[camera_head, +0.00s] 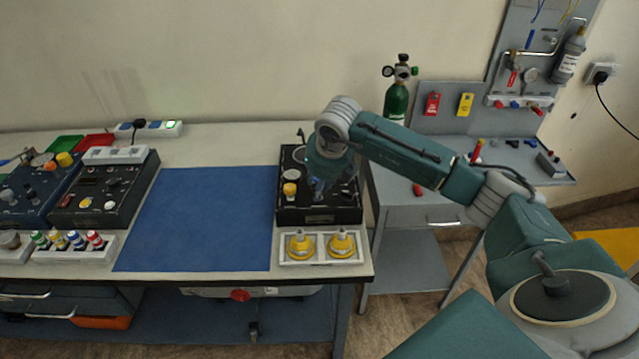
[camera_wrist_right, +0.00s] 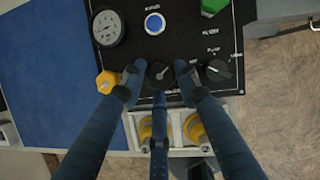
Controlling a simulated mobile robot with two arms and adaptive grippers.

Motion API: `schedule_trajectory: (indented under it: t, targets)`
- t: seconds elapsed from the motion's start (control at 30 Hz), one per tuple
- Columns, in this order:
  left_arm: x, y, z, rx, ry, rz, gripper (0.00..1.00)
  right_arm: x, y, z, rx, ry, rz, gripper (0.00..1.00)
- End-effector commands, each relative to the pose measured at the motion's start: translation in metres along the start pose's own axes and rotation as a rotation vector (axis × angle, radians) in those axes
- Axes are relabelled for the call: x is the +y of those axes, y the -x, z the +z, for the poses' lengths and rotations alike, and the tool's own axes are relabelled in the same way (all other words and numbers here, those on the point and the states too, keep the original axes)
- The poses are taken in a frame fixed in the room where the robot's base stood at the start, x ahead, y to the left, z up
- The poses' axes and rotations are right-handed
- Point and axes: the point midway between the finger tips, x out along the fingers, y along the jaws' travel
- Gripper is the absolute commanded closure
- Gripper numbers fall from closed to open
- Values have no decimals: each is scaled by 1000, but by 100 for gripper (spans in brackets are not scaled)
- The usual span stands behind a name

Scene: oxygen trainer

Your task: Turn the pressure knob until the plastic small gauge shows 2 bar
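The black trainer panel (camera_head: 318,215) stands at the right end of the bench, with a round gauge (camera_wrist_right: 107,27) and several knobs. The gauge also shows in the head view (camera_head: 290,174); its reading is too small to tell. My right gripper (camera_wrist_right: 158,76) is over the panel, fingers pointing down. Its fingertips are spread on either side of a black knob (camera_wrist_right: 159,71), with small gaps visible. A yellow knob (camera_wrist_right: 107,84) is just left of the fingers and a second black knob (camera_wrist_right: 217,70) just right. The knob labels are not clearly legible. My left gripper is not in view.
A blue button (camera_wrist_right: 154,23) and a green knob (camera_wrist_right: 213,6) are on the panel. A white tray (camera_head: 320,263) with two yellow parts sits in front. A blue mat (camera_head: 200,220) lies clear to the left. A green cylinder (camera_head: 396,100) stands behind.

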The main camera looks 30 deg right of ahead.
Motion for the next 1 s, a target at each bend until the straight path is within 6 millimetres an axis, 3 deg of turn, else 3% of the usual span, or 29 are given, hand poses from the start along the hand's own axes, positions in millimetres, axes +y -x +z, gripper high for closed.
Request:
schedule_trajectory:
  t: [0.3, 0.57, 0.6, 0.63, 0.67, 1.0]
  targets:
    - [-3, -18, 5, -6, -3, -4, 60, -3, 1, 6, -17, 58, 23, 95]
    - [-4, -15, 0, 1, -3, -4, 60, -4, 6, 9, -22, 67, 26, 95]
    - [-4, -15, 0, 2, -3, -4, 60, -4, 6, 10, -23, 67, 26, 61]
    - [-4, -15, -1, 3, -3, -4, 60, -3, 6, 9, -22, 67, 27, 55]
    - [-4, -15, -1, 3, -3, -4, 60, -3, 6, 9, -22, 67, 27, 52]
    - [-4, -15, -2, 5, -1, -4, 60, -2, 8, 6, -12, 69, 27, 52]
